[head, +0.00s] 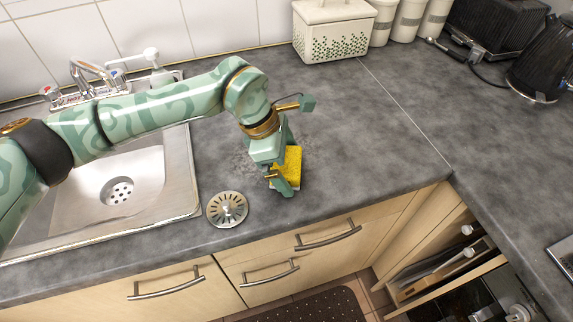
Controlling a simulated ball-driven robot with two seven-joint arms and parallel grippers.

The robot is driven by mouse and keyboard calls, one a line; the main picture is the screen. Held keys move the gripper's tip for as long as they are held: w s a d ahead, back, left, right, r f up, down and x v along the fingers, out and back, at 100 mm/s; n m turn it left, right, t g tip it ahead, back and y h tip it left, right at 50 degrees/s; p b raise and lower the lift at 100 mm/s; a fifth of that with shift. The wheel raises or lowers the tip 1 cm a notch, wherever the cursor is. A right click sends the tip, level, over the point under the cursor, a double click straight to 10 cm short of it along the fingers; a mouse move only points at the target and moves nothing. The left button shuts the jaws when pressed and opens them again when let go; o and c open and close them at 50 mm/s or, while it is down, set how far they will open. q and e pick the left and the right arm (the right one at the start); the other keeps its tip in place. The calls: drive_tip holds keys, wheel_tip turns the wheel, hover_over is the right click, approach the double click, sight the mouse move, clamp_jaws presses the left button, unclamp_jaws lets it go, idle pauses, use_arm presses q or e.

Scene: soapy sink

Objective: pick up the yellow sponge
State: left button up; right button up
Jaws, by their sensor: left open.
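The yellow sponge (292,165) is on the grey countertop to the right of the sink, close to the front edge. My left gripper (286,172) is right at the sponge, with its green fingers reaching down over the sponge's left side and hiding part of it. The left gripper is open. I cannot tell whether a finger touches the sponge. My right gripper is not in view.
A metal sink strainer (227,209) lies left of the sponge, near the sink (182,205). A cream bread bin (334,32) stands at the back, with canisters beside it. A black kettle (541,62) is at the far right. The counter right of the sponge is clear.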

sight(294, 161)
use_arm(q)
drive_tip(key=shift+r, duration=0.1)
drive_tip(key=c, duration=0.9)
drive_tip(key=shift+r, duration=0.15)
drive_tip(key=shift+r, duration=0.3)
wheel_tip(294, 161, up, 3)
drive_tip(key=shift+f+p, duration=0.15)
drive_tip(key=shift+p, duration=0.25)
drive_tip(key=s+a+r, duration=0.1)
drive_tip(key=s+r, duration=0.2)
drive_tip(key=s, duration=0.1)
drive_tip(key=s+a+r+p, duration=0.1)
drive_tip(key=s+a+r, duration=0.1)
drive_tip(key=s, duration=0.3)
drive_tip(key=s+a+r+p, duration=0.1)
drive_tip(key=s+r, duration=0.3)
drive_tip(key=shift+s+a+r, duration=0.2)
drive_tip(key=shift+o, duration=0.4)
